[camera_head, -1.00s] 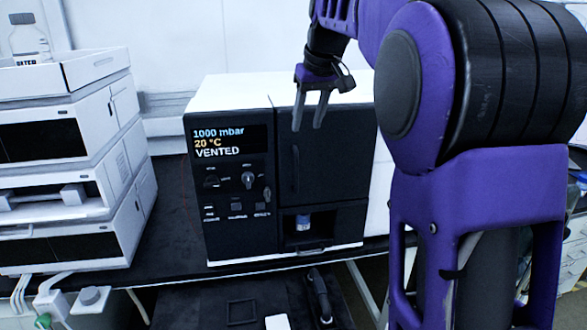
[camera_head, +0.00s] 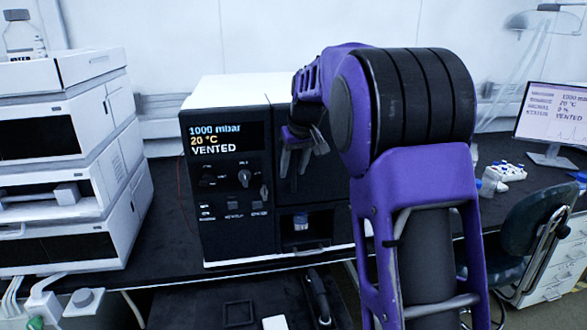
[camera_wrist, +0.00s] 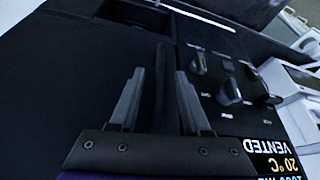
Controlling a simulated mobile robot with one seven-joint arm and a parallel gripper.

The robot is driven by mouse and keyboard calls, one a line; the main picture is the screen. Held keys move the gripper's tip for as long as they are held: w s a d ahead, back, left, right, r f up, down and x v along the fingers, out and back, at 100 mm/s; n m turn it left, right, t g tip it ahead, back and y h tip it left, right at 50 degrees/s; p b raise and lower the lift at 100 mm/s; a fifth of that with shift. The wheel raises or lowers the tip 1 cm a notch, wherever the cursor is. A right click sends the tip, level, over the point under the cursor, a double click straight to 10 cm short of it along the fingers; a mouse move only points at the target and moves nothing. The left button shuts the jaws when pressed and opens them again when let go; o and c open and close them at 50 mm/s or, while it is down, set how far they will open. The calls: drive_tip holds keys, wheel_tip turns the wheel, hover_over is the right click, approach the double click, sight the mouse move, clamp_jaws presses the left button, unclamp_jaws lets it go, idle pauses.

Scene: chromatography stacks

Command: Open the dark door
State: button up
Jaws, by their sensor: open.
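The dark door (camera_head: 326,186) is the black front panel on the right half of the instrument. It appears shut, and my arm hides part of it in the head view. It fills the left of the wrist view (camera_wrist: 60,70). Its dark bar handle (camera_wrist: 163,75) runs along the door's edge nearest the controls. My gripper (camera_head: 297,172) is in front of the door at the handle. In the wrist view my gripper (camera_wrist: 159,78) is open, with one finger on each side of the handle. I cannot tell whether either finger touches it.
The display and knobs (camera_head: 243,178) are left of the door. A small vial with a blue band (camera_head: 300,222) stands in the recess below. A white module stack (camera_head: 70,170) is at left. A monitor (camera_head: 556,115) and a chair (camera_head: 535,220) are at right.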

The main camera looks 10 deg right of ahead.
clamp_jaws()
idle(1.4)
